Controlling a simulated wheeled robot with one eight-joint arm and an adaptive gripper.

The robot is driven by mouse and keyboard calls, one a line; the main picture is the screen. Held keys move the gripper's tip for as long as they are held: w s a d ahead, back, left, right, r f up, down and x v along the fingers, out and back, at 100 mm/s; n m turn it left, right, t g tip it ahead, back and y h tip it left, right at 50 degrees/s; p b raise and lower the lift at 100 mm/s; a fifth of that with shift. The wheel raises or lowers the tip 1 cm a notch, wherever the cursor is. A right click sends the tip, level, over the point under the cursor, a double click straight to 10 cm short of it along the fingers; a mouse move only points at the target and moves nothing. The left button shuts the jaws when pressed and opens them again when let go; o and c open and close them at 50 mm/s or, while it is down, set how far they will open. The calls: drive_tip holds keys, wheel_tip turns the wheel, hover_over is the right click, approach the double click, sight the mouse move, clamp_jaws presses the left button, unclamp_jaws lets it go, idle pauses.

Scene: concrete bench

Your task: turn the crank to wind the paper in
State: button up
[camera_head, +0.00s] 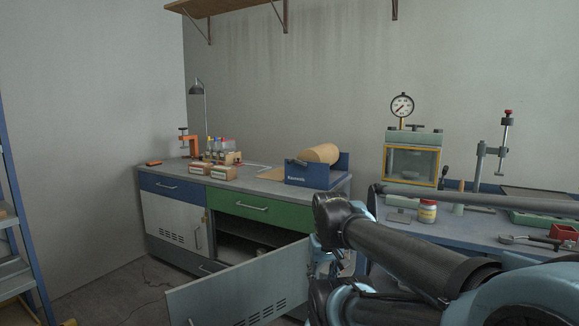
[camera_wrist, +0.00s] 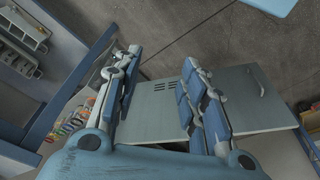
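A tan paper roll (camera_head: 320,154) lies in a blue holder (camera_head: 312,174) at the right end of the left bench. I cannot make out a crank in either view; my arm hides part of the area to the right of the holder. My gripper (camera_wrist: 162,58) is open in the wrist view, its two blue-padded fingers apart with nothing between them. It points down toward the floor and an open cabinet door, away from the roll. In the head view it is mostly hidden behind my arm.
The grey cabinet door (camera_head: 240,290) hangs open in front of the left bench and below my gripper. A gauge press (camera_head: 412,160), a jar (camera_head: 427,211) and a clamp stand (camera_head: 492,155) stand on the right bench. Small boxes (camera_head: 212,170) sit left of the roll.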

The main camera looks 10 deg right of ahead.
drive_tip(key=w+d+r+n+t+h, duration=0.1)
drive_tip(key=w+d+r+n+h, duration=0.25)
drive_tip(key=w, duration=0.65)
drive_tip(key=w+d+r+n+t+h, duration=0.1)
drive_tip(key=w+r+n+t+h, duration=0.1)
drive_tip(key=w+r+n, duration=0.6)
drive_tip(key=w+d+r+n+t+h, duration=0.15)
drive_tip(key=w+r, duration=0.25)
drive_tip(key=w, duration=0.9)
drive_tip(key=n+t+h, duration=0.4)
drive_tip(key=n+t, duration=0.4)
drive_tip(key=n, duration=0.6)
approach(288, 163)
drive_tip(key=x, duration=1.2)
drive_tip(key=shift+w+d, duration=0.1)
drive_tip(key=shift+w, duration=0.05)
clamp_jaws()
